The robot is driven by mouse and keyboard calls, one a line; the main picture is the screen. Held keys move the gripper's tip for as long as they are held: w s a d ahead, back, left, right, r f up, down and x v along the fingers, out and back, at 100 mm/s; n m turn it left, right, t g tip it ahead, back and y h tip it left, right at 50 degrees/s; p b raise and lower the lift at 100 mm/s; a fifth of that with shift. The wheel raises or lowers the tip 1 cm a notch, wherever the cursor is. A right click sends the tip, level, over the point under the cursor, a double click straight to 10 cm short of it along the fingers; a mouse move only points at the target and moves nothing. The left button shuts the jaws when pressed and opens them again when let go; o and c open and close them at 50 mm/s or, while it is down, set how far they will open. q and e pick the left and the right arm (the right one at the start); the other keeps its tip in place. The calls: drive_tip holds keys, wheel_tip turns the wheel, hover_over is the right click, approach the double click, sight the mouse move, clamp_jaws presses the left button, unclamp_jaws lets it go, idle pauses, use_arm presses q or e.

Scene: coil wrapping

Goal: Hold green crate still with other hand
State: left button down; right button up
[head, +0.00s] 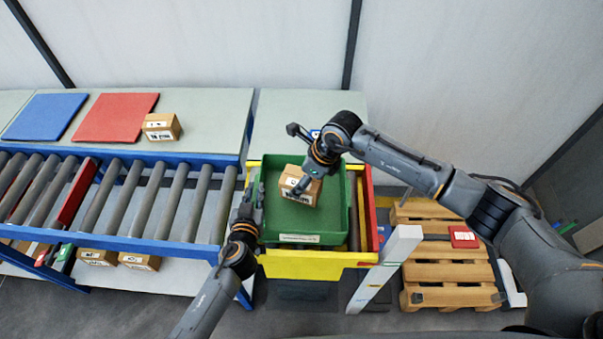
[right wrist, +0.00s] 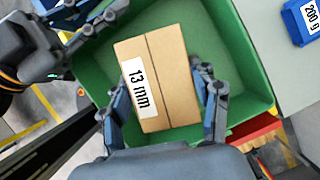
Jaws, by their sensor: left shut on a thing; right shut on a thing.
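The green crate (head: 322,222) stands on the yellow-framed station to the right of the roller conveyor. My left gripper (head: 253,198) is shut on the crate's left wall. It also shows at the upper left of the right wrist view. My right gripper (head: 302,181) is shut on a brown cardboard box (head: 296,192), over the inside of the crate. In the right wrist view the box (right wrist: 158,75) sits between the two fingers, with a label reading "13 mm". Whether the box touches the crate's floor I cannot tell.
The roller conveyor (head: 128,200) with a blue frame is on the left. Behind it a table holds a blue mat (head: 45,115), a red mat (head: 115,117) and another carton (head: 161,127). A wooden pallet (head: 447,265) lies at the right. A blue "200 g" bin (right wrist: 303,22) is behind the crate.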

drive_tip(key=shift+f, duration=2.9)
drive_tip(key=o, duration=1.7)
drive_tip(key=shift+o, duration=0.7)
drive_tip(key=shift+f, duration=0.2)
drive_tip(key=v, duration=1.2)
drive_tip(key=shift+d+r, duration=0.1)
